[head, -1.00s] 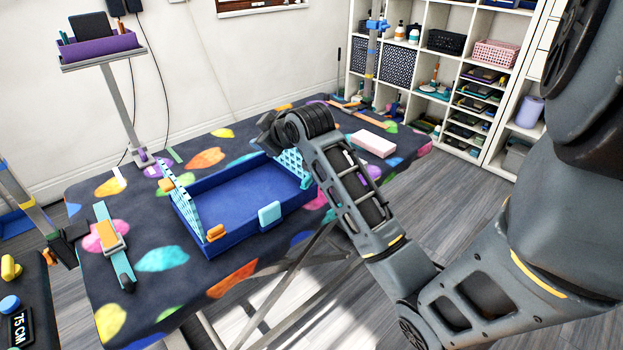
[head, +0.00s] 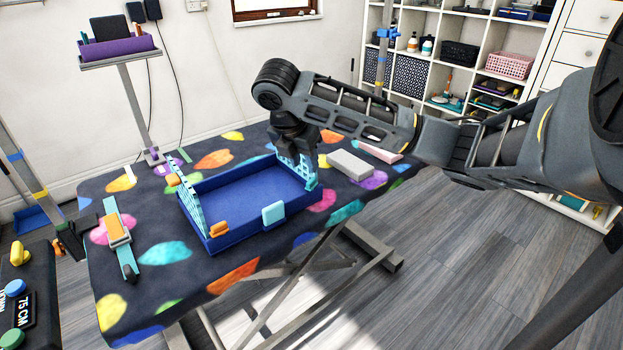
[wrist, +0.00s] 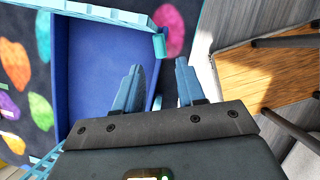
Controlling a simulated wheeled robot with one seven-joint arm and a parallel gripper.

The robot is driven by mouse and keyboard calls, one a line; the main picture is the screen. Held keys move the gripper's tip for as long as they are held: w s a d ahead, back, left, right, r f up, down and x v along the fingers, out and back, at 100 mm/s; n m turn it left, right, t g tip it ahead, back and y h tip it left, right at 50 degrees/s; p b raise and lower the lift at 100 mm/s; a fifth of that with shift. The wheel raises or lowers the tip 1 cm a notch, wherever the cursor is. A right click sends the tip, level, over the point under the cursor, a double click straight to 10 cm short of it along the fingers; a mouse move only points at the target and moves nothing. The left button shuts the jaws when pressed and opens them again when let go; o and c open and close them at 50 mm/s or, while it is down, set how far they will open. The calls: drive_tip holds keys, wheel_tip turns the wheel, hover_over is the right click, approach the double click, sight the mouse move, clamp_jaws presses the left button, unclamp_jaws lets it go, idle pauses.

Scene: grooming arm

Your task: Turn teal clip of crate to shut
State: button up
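The blue crate (head: 245,195) lies on the spotted table, with teal lattice end panels. A teal clip (head: 311,186) sits at its front right corner, by the right panel (head: 308,170). In the wrist view this clip (wrist: 159,45) shows at the wall corner, beyond my fingertips; I cannot tell how far it is turned. Orange clips (head: 218,230) are at the left panel (head: 188,205). My gripper (wrist: 157,68) is open and empty, its blue fingers apart above the crate's front wall. In the head view my wrist hides part of the right panel, and the fingertips are unclear.
A light blue plate (head: 273,213) is on the crate's front wall. A grey block (head: 350,164) and a pink block (head: 382,150) lie right of the crate. A teal bar with an orange slider (head: 119,230) lies to the left. The table's front edge is close to the crate.

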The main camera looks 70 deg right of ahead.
sight(310, 181)
drive_tip(key=b+x, duration=0.1)
drive_tip(key=x, duration=0.6)
drive_tip(key=shift+f, duration=0.1)
clamp_jaws()
